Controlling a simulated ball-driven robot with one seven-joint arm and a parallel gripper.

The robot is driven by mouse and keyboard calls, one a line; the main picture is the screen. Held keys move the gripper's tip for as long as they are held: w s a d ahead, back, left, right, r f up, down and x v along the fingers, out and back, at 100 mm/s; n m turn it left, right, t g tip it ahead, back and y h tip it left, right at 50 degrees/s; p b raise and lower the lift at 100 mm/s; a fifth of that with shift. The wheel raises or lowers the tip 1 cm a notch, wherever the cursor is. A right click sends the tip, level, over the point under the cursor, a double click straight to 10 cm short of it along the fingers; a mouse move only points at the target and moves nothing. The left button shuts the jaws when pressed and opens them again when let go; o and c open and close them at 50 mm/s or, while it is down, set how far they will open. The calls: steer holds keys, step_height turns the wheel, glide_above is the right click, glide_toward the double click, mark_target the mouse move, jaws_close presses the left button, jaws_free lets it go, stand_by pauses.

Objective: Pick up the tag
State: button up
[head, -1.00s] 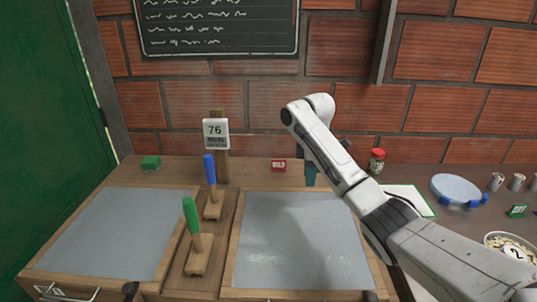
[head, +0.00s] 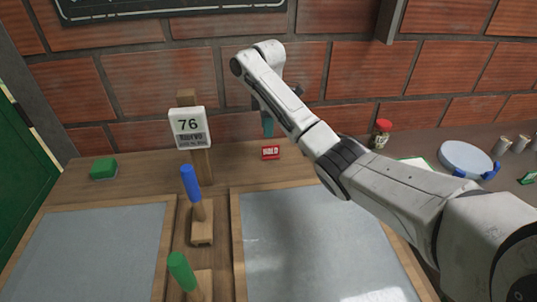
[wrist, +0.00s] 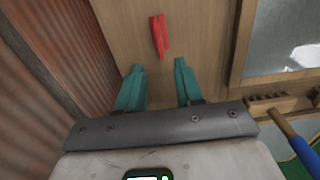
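A small red tag marked HOLD (head: 270,152) stands on the wooden bench near the brick wall. In the wrist view the red tag (wrist: 158,36) is seen from above, just beyond the fingertips and roughly centred between them. My gripper (wrist: 160,68) is open, with its two teal fingers apart and nothing between them. In the head view one teal finger of my gripper (head: 267,126) shows just above the tag; the rest is behind my arm.
Blue (head: 190,182) and green (head: 181,270) handled levers stand between two grey panels (head: 300,235). A green block (head: 104,169) is at the left. A red-lidded jar (head: 380,133) and a round pale-blue lid (head: 464,159) are at the right. The brick wall is close behind.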

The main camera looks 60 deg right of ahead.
mark_target(271, 147)
step_height(271, 147, down, 4)
steer(key=shift+r, duration=0.15)
steer(key=f, duration=0.2)
steer(key=s+f, duration=0.1)
steer(key=f, duration=0.1)
steer(key=shift+d+p, duration=0.3)
steer(key=shift+w+f, duration=0.1)
steer(key=shift+f, duration=0.55)
steer(key=shift+c, duration=0.2)
jaws_close()
